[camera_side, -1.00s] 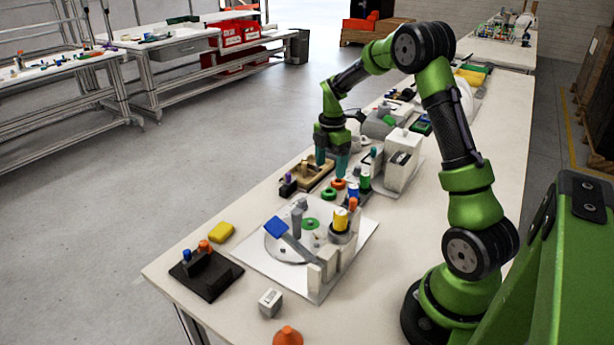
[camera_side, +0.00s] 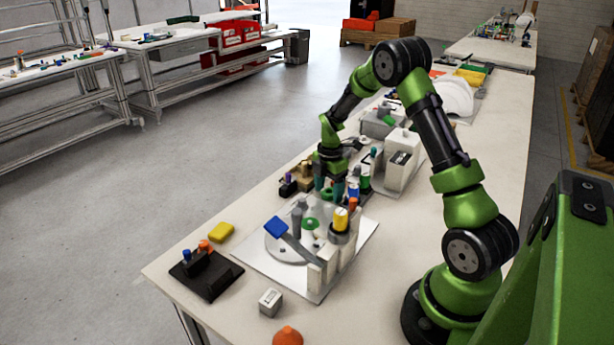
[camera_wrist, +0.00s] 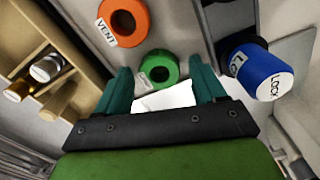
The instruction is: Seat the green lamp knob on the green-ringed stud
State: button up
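The green lamp knob (camera_wrist: 158,68) is a thick green ring with a dark centre and a white label whose text I cannot read. In the wrist view it lies between and slightly beyond my fingertips, with gaps on both sides. My gripper (camera_wrist: 162,70) is open, its teal fingers pointing down over the knob. In the side view my gripper (camera_side: 329,190) is low over the table behind the white plate, and its fingers hide the knob there. The green ring of the stud (camera_side: 310,223) shows on the white plate; the stud itself is too small to make out.
An orange VENT ring (camera_wrist: 123,22) lies beside the green knob. A blue LOCK knob (camera_wrist: 262,72) stands right of my fingers, and a wooden tray (camera_wrist: 50,75) is on the left. A grey post (camera_side: 297,222) and a yellow-topped cylinder (camera_side: 340,222) flank the green ring.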

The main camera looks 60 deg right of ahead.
jog(key=c, duration=0.9)
jog(key=shift+c, duration=0.2)
jog(key=shift+r, duration=0.15)
jog(key=shift+r, duration=0.4)
notch_tip(320, 180, up, 8)
jog(key=a+r+n, duration=0.1)
jog(key=a+r, duration=0.3)
jog(key=a, duration=0.5)
send_over(310, 222)
jog(key=shift+m, duration=0.3)
notch_tip(310, 222, down, 7)
jog(key=shift+r, duration=0.2)
jog(key=shift+w+f, duration=0.1)
jog(key=shift+f, duration=2.2)
